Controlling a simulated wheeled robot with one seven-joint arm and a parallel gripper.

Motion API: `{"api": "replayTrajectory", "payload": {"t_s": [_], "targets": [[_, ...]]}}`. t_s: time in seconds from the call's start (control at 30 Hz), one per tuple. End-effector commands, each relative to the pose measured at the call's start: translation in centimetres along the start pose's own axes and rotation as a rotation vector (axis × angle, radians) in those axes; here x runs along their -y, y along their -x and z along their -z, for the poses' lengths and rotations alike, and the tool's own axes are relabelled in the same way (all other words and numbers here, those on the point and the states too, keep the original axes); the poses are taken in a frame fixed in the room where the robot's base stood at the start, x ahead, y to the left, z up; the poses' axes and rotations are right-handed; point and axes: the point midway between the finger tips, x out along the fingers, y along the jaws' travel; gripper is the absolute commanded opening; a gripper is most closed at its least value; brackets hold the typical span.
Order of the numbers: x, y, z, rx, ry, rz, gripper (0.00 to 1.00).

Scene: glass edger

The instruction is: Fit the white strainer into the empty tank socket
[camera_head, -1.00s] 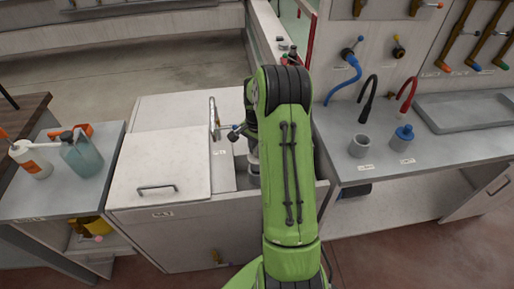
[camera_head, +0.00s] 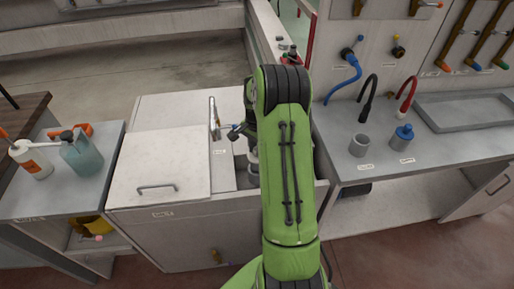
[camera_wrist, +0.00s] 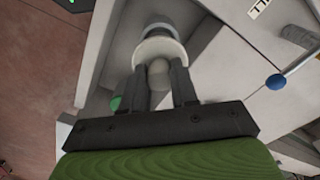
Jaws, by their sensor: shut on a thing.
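My gripper (camera_wrist: 151,85) is shut on the pale knob (camera_wrist: 158,72) of the white strainer (camera_wrist: 153,50), one dark finger on each side. The strainer's wide round flange shows just beyond the fingertips in the wrist view. A pale round part (camera_wrist: 162,22) shows past the flange; I cannot tell whether it is the strainer's body or the socket. In the head view my arm hides most of the gripper and strainer over the open section of the white tank (camera_head: 222,178). Whether the strainer touches the socket is not visible.
A tap (camera_head: 213,115) and a blue-tipped lever (camera_head: 235,130) stand close left of my gripper. A closed lid (camera_head: 160,160) covers the tank's left part. A grey cup (camera_head: 359,145) and a blue-topped cup (camera_head: 402,138) stand on the right counter (camera_head: 440,155). Bottles stand at left.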

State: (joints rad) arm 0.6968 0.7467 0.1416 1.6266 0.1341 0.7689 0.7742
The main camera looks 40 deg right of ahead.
Motion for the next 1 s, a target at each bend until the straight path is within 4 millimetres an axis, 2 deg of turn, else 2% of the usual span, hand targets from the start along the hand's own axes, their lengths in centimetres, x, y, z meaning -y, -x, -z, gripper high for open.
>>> {"api": "replayTrajectory", "payload": {"t_s": [1.0], "targets": [[0.0, -2.2, 0.0, 0.000, 0.000, 0.000, 0.00]]}}
